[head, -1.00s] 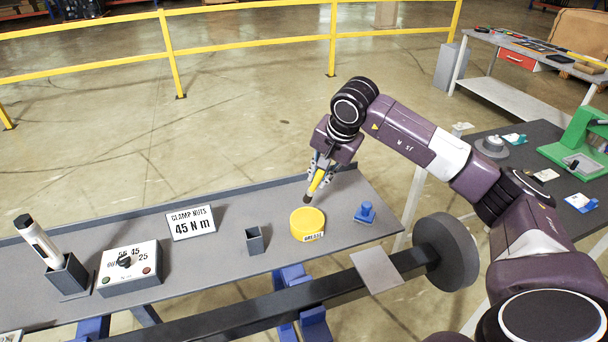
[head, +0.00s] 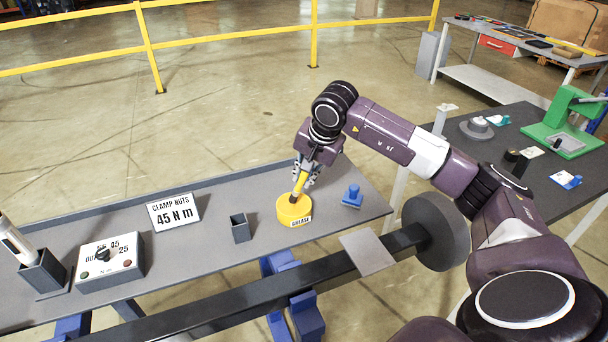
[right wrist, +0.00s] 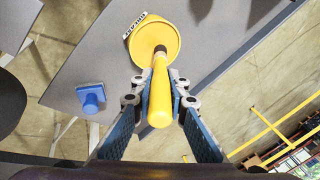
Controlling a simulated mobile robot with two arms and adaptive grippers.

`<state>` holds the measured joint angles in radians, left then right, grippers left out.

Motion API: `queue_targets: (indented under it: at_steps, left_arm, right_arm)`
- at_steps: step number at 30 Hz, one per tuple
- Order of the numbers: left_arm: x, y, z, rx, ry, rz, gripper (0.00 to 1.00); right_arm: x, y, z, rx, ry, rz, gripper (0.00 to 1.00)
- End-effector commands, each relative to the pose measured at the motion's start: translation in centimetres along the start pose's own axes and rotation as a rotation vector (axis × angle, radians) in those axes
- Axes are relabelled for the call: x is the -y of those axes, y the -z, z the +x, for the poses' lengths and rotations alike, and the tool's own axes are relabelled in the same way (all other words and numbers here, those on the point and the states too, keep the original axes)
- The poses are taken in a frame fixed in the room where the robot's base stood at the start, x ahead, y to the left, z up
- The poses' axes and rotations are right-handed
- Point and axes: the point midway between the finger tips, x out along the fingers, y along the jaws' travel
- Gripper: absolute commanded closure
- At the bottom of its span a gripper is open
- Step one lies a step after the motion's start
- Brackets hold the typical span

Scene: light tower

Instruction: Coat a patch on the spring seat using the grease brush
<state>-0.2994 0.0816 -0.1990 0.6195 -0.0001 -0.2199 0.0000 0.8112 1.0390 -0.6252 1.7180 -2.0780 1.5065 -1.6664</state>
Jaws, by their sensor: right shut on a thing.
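My right gripper (head: 304,174) is shut on the yellow handle of the grease brush (right wrist: 159,98). The brush points down at the yellow grease tub (head: 288,212), and its tip is at the tub's top. Whether the bristles touch the grease cannot be told. The tub also shows in the right wrist view (right wrist: 140,38). A light grey square plate (head: 367,252), possibly the spring seat, lies across the dark beam in front of the bench. My left gripper is not in view.
On the grey bench (head: 215,258) stand a blue knobbed piece (head: 352,197), a small dark open box (head: 241,229), a "45 N m" sign (head: 174,212) and a dial box (head: 110,262). A round dark disc (head: 436,230) ends the beam. A green-framed device (head: 562,120) stands on another table.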

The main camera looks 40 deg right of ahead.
Motion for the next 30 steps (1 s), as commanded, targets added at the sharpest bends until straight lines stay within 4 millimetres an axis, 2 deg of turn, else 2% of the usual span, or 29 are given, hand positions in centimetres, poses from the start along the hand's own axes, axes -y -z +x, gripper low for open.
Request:
queue_targets:
  at_steps: [30]
  left_arm:
    - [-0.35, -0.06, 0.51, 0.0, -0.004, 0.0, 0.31]
  right_arm:
    - [-0.18, -0.12, 0.53, 0.0, 0.0, 0.0, 1.0]
